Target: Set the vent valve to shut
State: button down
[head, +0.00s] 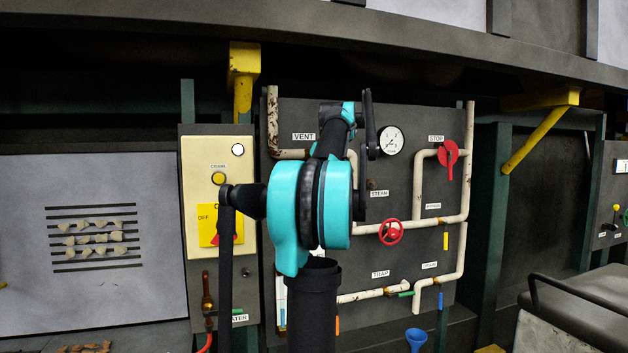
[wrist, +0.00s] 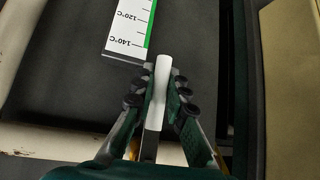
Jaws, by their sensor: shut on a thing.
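The vent valve's place is marked by the VENT label (head: 303,137) on the dark panel in the head view. My arm covers the panel below and right of that label, so I cannot make out the valve or its setting there. In the wrist view my gripper (wrist: 160,102) is shut on a slim white handle (wrist: 162,75), with a finger on each side of it. The handle points away from me, toward a temperature scale. I cannot tell from these frames whether it is the vent valve's handle. My gripper is hidden in the head view.
The panel (head: 290,115) also carries a gauge (head: 391,141), a red stop lever (head: 448,155), a red handwheel (head: 391,232) and pale pipes (head: 418,190). A cream control box (head: 195,180) stands left. A temperature scale (wrist: 130,30) is close to my fingers in the wrist view.

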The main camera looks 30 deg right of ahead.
jog(key=shift+a, duration=0.1)
dwell(0.4)
jog(key=c, duration=1.5)
grip_release()
jog(key=v, duration=1.2)
jog(key=shift+f, duration=0.1)
